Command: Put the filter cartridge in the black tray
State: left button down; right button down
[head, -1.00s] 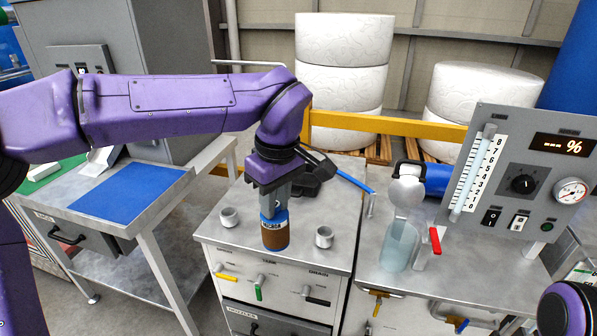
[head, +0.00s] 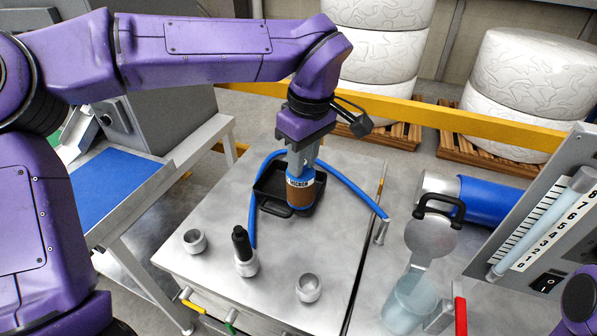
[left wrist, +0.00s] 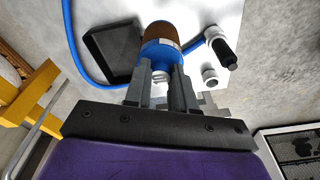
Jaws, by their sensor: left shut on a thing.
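The filter cartridge (head: 300,194) has a brown body and a blue top band with a white label. My left gripper (head: 302,168) is shut on its top and holds it upright. In the head view the cartridge overlaps the black tray (head: 268,190), which lies at the back of the metal bench. In the left wrist view the cartridge (left wrist: 160,38) is in the jaws (left wrist: 164,80), and the tray (left wrist: 108,52) shows beside it to the left. The gap between cartridge and tray floor is hard to judge. My right gripper is out of view.
A blue hose (head: 345,183) curves around the tray. Two small metal cups (head: 195,241) (head: 309,288) and a holder with a black-topped piece (head: 244,252) stand at the bench front. A clear jug (head: 408,303) and a gauge panel (head: 545,235) are at right.

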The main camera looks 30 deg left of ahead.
pick_arm(q)
jog(key=shift+w+a, duration=0.15)
jog(key=shift+w, duration=0.05)
jog(key=w+a+f+p, duration=0.4)
jog(key=w+a+f, duration=0.4)
jog(key=w+f, duration=0.2)
notch_tip(320, 180, down, 3)
jog(key=shift+a+r+p, duration=0.2)
jog(key=shift+p, duration=0.15)
jog(key=shift+s+f, duration=0.15)
jog(key=c, duration=0.9)
grip_release()
jog(key=shift+c, duration=0.2)
notch_tip(320, 180, up, 12)
jog(key=d+b, duration=0.1)
jog(key=shift+s+d, duration=0.15)
jog(key=shift+d, duration=0.05)
